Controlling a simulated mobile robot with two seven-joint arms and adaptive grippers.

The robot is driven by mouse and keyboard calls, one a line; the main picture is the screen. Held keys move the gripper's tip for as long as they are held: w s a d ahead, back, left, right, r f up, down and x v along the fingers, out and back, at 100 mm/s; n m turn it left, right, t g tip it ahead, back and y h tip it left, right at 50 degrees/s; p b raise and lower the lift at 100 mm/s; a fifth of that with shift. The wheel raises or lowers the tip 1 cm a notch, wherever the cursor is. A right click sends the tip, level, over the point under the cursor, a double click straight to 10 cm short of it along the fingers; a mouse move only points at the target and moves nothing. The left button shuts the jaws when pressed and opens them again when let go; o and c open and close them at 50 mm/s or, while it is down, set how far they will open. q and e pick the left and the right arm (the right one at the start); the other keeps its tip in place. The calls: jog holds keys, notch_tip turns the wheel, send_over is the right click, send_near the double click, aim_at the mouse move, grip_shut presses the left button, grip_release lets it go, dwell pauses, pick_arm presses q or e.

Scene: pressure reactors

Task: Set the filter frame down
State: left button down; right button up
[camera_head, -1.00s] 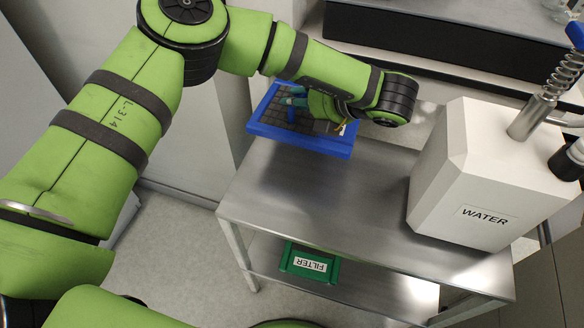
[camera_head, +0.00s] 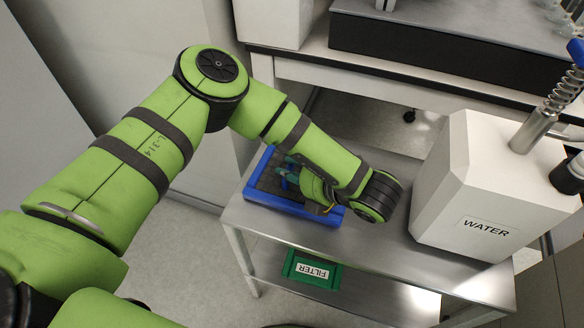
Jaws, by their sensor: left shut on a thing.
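The filter frame (camera_head: 262,196) is a blue rectangular frame with a dark grid inside. It is at the left end of the steel cart's top shelf (camera_head: 365,235), low over it or touching it; I cannot tell which. My left gripper (camera_head: 290,176) is shut on the filter frame, reaching into it from the right. My wrist and forearm hide the frame's right part and most of the fingers. My right gripper is not in view.
A white WATER container (camera_head: 485,190) stands on the right of the top shelf. A green FILTER box (camera_head: 311,270) sits on the lower shelf. A bench with a black unit (camera_head: 430,50) is behind. The front middle of the top shelf is clear.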

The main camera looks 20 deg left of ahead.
pick_arm(q)
jog(key=c, duration=1.1)
grip_release()
jog(key=v, duration=1.2)
